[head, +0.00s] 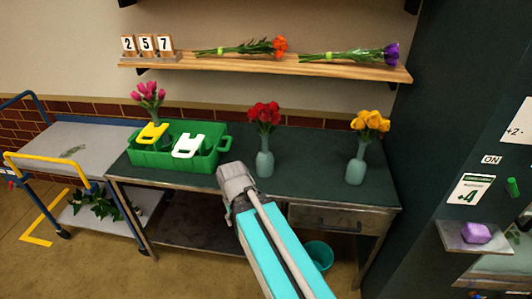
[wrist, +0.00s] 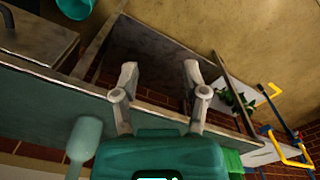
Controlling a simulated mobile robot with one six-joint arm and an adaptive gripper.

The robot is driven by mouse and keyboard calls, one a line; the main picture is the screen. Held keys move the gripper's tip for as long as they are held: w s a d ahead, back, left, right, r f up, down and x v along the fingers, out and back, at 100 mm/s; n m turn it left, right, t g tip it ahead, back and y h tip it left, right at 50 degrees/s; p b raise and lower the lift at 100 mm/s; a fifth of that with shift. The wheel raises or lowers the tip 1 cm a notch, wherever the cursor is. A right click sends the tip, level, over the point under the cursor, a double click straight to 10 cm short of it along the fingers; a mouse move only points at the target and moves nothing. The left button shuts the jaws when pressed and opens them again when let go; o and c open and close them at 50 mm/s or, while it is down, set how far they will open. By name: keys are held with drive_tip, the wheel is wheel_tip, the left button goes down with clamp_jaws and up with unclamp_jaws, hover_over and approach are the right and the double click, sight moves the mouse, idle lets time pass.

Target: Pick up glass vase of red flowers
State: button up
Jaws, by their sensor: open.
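The glass vase of red flowers (head: 265,163) stands upright on the dark worktop, right of the green crate. Its red blooms (head: 263,113) are at the top. My gripper (head: 238,180) is left of this vase and nearer the camera, apart from it in the picture. In the wrist view my gripper (wrist: 160,72) has its two fingers spread, with nothing between them. A pale green vase (wrist: 84,142) shows at lower left there, outside the fingers, probably the same vase; its flowers are out of that frame.
A green crate (head: 160,159) with yellow and white pieces stands left on the worktop (head: 310,165). A vase of yellow flowers (head: 356,163) stands right. Pink flowers (head: 148,95) stand behind the crate. A shelf (head: 270,66) hangs above. A teal bucket (head: 320,254) is on the floor.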

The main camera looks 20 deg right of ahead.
drive_tip(key=shift+a, duration=0.1)
drive_tip(key=o, duration=0.3)
drive_tip(key=shift+w, duration=0.15)
drive_tip(key=shift+o, duration=0.2)
drive_tip(key=m+t+h+b, duration=0.2)
drive_tip(key=m+t+h, duration=0.2)
drive_tip(key=m+h, duration=1)
approach(265, 141)
drive_tip(key=a+y, duration=0.1)
drive_tip(key=a, duration=0.1)
drive_tip(key=shift+w+a+m, duration=0.15)
drive_tip(key=shift+w+m, duration=0.05)
drive_tip(key=shift+m, duration=0.2)
drive_tip(key=shift+f, duration=0.1)
drive_tip(key=b+x, duration=0.3)
drive_tip(key=x, duration=0.5)
drive_tip(key=shift+d, duration=0.25)
